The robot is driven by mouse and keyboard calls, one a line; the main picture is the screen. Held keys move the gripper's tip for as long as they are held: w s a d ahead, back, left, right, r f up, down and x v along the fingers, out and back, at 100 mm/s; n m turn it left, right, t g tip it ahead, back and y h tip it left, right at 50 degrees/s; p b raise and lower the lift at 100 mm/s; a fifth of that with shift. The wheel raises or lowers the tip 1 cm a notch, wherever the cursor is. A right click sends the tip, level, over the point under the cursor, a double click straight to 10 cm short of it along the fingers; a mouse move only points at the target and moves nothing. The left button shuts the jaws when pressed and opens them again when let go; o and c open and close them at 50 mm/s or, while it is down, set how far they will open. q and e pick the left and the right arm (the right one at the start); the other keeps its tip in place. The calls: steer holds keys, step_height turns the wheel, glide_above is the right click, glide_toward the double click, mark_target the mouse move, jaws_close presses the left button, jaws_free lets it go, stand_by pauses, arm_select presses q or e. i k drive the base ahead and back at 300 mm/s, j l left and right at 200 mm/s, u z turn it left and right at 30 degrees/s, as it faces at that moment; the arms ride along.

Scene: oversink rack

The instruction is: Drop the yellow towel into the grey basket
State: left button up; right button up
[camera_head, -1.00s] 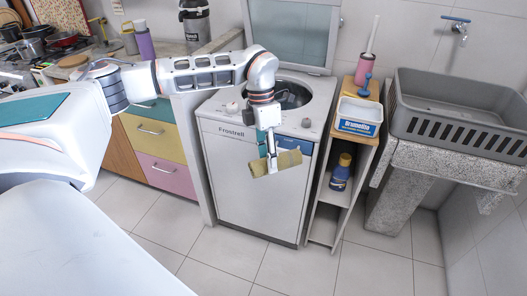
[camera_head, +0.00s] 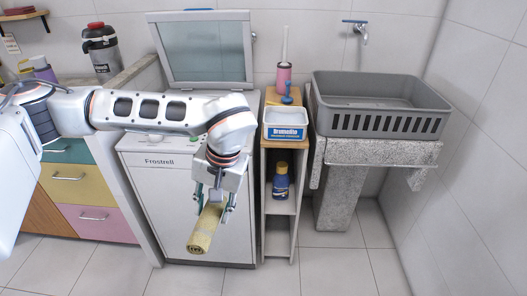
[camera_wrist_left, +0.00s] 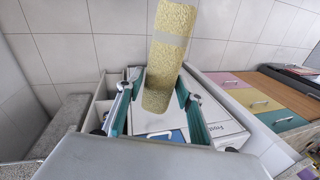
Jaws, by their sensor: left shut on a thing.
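The yellow towel (camera_head: 206,227) is a rolled, textured cylinder. My left gripper (camera_head: 212,203) is shut on it and holds it in the air in front of the white washing machine. In the left wrist view the towel (camera_wrist_left: 168,55) sits between the two teal fingers (camera_wrist_left: 158,105). The grey basket (camera_head: 385,108) stands at the right on the stone sink, with slotted sides. What I see of its inside looks empty. The gripper is to the left of the basket and lower in the picture. My right gripper is not in view.
A narrow wooden shelf (camera_head: 268,190) stands between the washing machine (camera_head: 150,190) and the stone sink (camera_head: 375,152). It carries a white box (camera_head: 285,125), a pink brush holder (camera_head: 284,75) and a blue bottle (camera_head: 281,182). The washing machine's lid (camera_head: 205,50) is up. The floor in front is clear.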

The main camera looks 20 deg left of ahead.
mark_target(341, 103)
steer(key=z, duration=0.95)
steer(key=i+j, duration=0.15)
steer(key=j, duration=0.15)
steer(key=i+j+z, duration=0.1)
steer(key=j, duration=0.25)
steer(key=i+j, duration=0.1)
steer(key=j, duration=0.25)
steer(key=i+j+z, duration=0.1)
steer(key=j, duration=0.2)
